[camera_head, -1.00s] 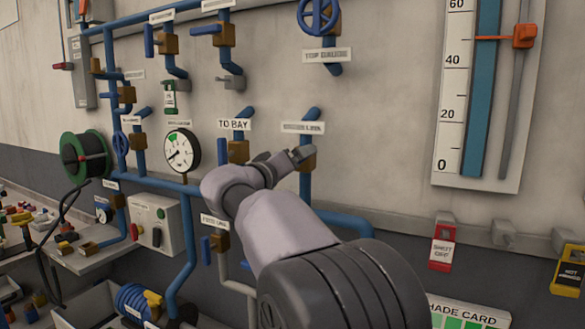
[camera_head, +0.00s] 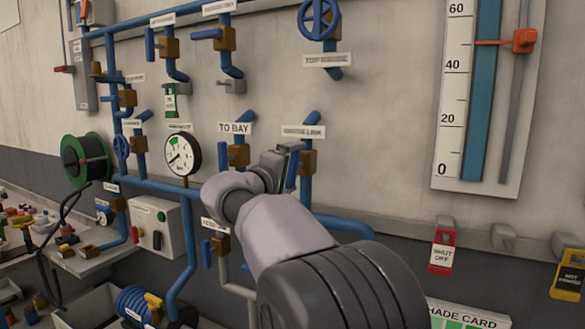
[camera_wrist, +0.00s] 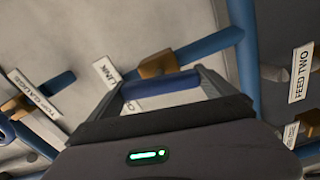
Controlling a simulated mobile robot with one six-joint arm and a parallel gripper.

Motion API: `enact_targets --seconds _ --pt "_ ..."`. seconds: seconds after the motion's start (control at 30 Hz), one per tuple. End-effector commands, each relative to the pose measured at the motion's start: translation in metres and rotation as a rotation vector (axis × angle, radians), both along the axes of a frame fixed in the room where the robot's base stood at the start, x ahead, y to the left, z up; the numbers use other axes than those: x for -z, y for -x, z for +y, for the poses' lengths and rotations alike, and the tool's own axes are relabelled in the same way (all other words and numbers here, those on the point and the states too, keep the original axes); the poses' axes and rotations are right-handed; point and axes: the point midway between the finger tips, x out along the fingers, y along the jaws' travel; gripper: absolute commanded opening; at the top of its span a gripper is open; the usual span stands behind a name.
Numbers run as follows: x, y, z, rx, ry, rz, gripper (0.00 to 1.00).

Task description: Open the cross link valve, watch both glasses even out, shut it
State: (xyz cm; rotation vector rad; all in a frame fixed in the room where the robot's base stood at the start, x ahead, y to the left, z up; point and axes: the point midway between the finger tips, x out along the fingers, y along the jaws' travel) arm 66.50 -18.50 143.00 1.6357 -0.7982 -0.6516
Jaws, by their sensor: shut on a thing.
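The cross link valve has a brass body (camera_head: 308,162) on a blue pipe, under a label (camera_head: 303,131) partly readable as "link". Its blue handle (camera_head: 292,169) stands nearly upright, roughly in line with the pipe. My gripper (camera_head: 285,152) is at the handle, shut on it. In the wrist view the blue handle (camera_wrist: 160,87) lies between the two fingers, with the brass body (camera_wrist: 158,64) just beyond. One tall glass with a blue column (camera_head: 481,85) shows at the right, on a scale board (camera_head: 452,120). The column's top is out of frame, and a second glass is not seen.
An orange marker (camera_head: 523,41) sits beside the glass. The "to bay" valve (camera_head: 239,155) is close left of my gripper, and a round gauge (camera_head: 182,154) is further left. A blue handwheel (camera_head: 318,18) is above. A red "shut off" tag (camera_head: 442,250) hangs lower right.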

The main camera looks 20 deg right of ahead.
Motion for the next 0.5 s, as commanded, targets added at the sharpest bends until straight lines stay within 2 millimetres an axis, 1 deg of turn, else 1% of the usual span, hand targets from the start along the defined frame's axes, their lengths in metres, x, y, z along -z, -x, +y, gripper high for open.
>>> enact_targets --seconds 0.5 --pt "0.0004 -0.0001 0.0000 0.000 0.019 0.024 0.54"
